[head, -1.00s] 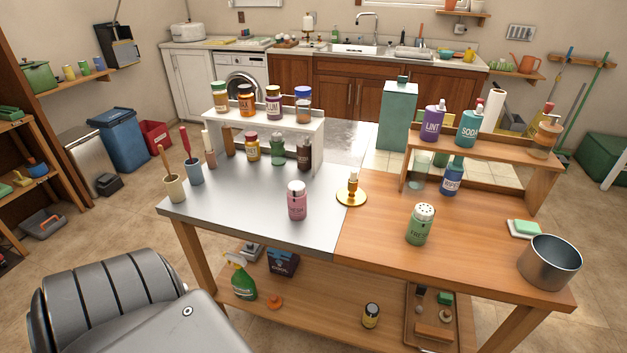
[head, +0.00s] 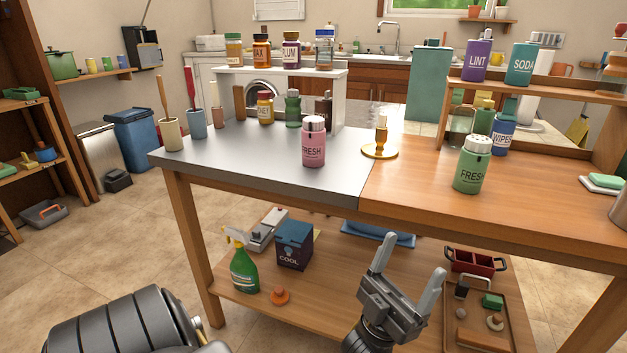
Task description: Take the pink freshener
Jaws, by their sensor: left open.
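The pink freshener (head: 313,148) is a pink bottle with a pale grey cap and the word FRESH. It stands upright on the grey metal part of the table, near the front edge. My left gripper (head: 414,256) is open and empty, with its two fingers pointing up. In the picture it is below and to the right of the pink freshener, in front of the lower shelf and apart from the bottle. My right gripper is not in view.
A green FRESH shaker (head: 473,166) stands on the wooden part of the table (head: 420,205). A gold dish with an amber bottle (head: 381,140) is right of the pink freshener. A white rack (head: 338,100) with several jars stands behind. The metal top around the freshener's front is clear.

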